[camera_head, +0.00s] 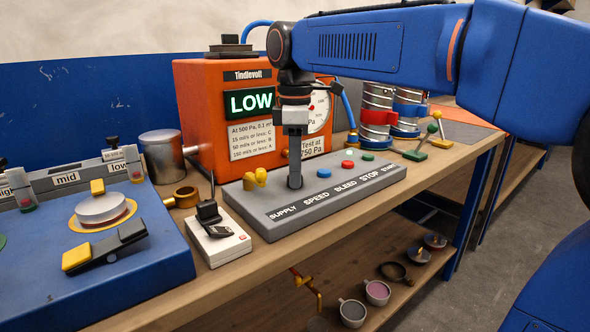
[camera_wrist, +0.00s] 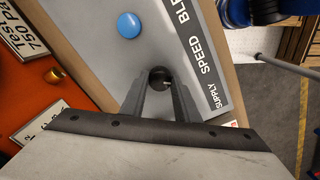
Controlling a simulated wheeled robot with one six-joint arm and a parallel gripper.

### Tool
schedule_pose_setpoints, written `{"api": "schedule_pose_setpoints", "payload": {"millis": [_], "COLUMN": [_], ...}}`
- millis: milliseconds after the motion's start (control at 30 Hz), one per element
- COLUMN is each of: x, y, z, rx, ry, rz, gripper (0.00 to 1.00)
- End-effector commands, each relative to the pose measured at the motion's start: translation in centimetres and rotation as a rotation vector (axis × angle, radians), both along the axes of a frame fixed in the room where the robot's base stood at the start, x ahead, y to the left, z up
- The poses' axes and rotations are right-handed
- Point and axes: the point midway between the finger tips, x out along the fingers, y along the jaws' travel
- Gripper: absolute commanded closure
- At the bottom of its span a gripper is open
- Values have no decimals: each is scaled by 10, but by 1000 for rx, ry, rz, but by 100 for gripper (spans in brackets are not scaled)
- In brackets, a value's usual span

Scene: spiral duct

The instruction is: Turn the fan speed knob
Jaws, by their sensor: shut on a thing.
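The fan speed knob (camera_wrist: 160,78) is a small black round knob with a pale mark on its top. It sits on the grey control panel (camera_head: 340,199), above the word SPEED. My gripper (camera_head: 295,182) points straight down at that spot, and in the head view its fingers hide the knob. In the wrist view my gripper's fingertips (camera_wrist: 160,82) stand on either side of the knob and are shut on it. The blue button (camera_head: 324,173) is right of the gripper, and the yellow supply valve (camera_head: 255,179) is left of it.
An orange tester (camera_head: 205,125) with a LOW display stands close behind the panel. A white switch box (camera_head: 218,240) and a blue unit (camera_head: 150,262) lie to the left. Red and green buttons sit right on the panel. Small cups stand on the shelf below.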

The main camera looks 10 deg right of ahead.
Motion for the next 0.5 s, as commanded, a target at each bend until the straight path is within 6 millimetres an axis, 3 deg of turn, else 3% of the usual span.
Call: {"api": "schedule_pose_setpoints", "payload": {"millis": [500], "x": [0], "y": [0], "z": [0], "rx": [1], "ry": [-1], "rz": [-452], "gripper": [94]}}
